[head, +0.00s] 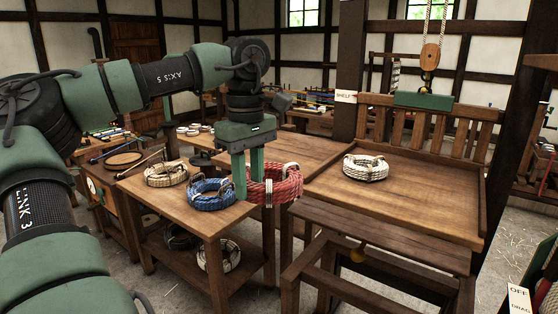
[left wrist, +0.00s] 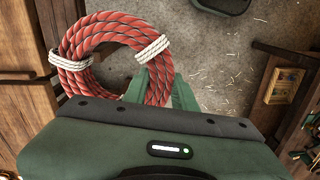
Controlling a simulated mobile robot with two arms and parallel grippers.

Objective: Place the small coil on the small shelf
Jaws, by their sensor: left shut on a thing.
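My left gripper (head: 247,185) is shut on a red coil of rope (head: 285,187) with white bindings. It holds the coil by its side, in front of the low wooden table's right edge. In the left wrist view the red coil (left wrist: 84,60) hangs from the fingers (left wrist: 158,85) with floor below part of it. A wooden shelf (head: 440,215) with a slatted back and a "SHELF" sign (head: 346,96) stands to the right. A white coil (head: 366,168) lies on it. My right gripper is not in view.
A blue coil (head: 211,193) and a cream coil (head: 166,174) lie on the low table (head: 190,216). A dark coil (head: 180,238) and a white coil (head: 222,256) lie on its lower board. A hook block (head: 430,58) hangs above the shelf. The shelf's right half is bare.

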